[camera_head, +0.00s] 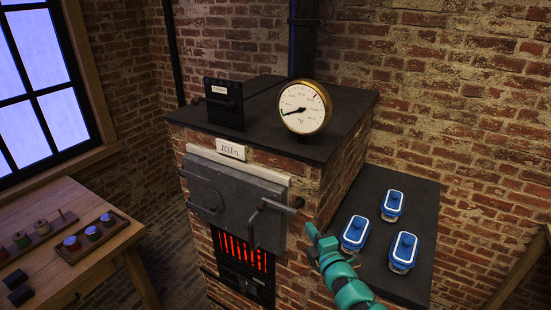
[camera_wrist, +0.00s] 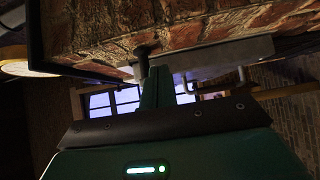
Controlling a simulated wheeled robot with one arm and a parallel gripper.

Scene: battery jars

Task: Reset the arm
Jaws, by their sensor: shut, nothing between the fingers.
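My gripper (camera_head: 314,234) is at the end of my teal arm, in front of the kiln's right front corner, near the handle (camera_head: 278,206) of the grey door. Its fingers are shut with nothing between them. The kiln (camera_head: 340,160) is brick with a black top, and its grey door (camera_head: 235,195) looks closed. In the wrist view my gripper (camera_wrist: 165,88) points toward the brick kiln wall (camera_wrist: 180,25), with a dark knob-like end beside the fingertips. I cannot tell whether the fingers touch the handle.
Several blue-lidded jars (camera_head: 393,205) stand on a black side shelf (camera_head: 385,182) right of the kiln, close to my arm. A round gauge (camera_head: 304,107) and a black box (camera_head: 223,102) sit on the kiln top. A wooden table (camera_head: 60,215) with small items stands at left. Red bars glow below the door.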

